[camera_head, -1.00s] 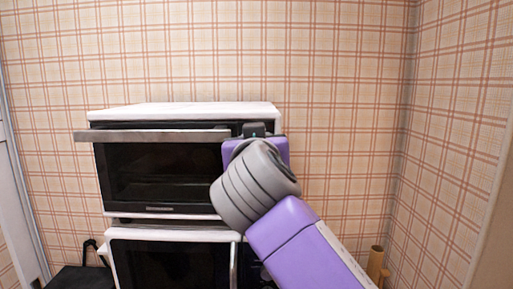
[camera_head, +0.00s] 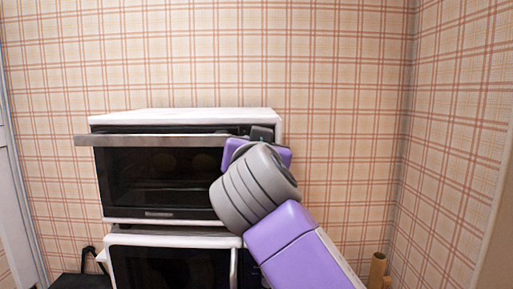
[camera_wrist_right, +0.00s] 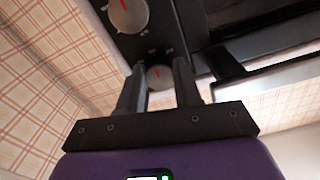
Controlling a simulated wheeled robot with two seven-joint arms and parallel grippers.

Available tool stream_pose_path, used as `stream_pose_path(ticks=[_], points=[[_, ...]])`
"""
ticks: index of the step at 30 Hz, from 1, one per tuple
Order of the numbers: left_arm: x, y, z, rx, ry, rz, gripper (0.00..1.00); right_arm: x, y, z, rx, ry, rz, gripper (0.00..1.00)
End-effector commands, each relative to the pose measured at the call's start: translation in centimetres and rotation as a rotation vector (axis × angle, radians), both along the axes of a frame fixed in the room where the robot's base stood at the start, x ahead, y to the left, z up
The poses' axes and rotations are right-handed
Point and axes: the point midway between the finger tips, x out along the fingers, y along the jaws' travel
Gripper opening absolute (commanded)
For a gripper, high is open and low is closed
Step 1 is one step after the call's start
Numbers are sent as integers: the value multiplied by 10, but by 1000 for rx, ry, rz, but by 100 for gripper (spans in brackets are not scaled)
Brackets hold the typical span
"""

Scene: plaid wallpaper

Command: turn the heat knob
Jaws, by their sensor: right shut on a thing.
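A toaster oven (camera_head: 165,170) with a white top and dark glass door stands against the wall. My right gripper (camera_wrist_right: 160,67) reaches its right-hand control panel, and my arm hides most of that panel in the head view. In the right wrist view, the fingers are shut around a round grey knob (camera_wrist_right: 160,77) with a red mark. A second grey knob (camera_wrist_right: 128,14) with a red line sits on the same black panel (camera_wrist_right: 152,40). The panel labels are too small to read, so I cannot tell which is the heat knob. My left gripper is out of view.
The oven's long door handle (camera_head: 150,140) juts out close beside my right gripper. A second white appliance (camera_head: 175,240) stands below the oven. Tan cylinders (camera_head: 377,268) stand at the lower right. The plaid right wall (camera_head: 455,150) leaves free room beside the oven.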

Motion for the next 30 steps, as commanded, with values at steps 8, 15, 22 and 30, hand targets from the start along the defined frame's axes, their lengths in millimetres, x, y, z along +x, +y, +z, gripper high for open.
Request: stream_pose_path(ticks=[8,15,22,30], points=[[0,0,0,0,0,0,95,0,0,0,-1,1,0,44],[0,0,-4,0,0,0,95,-9,1,0,-1,-2,3,44],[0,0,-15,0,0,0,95,-47,1,-1,0,-2,4,44],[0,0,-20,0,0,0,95,-75,0,0,0,1,1,44]])
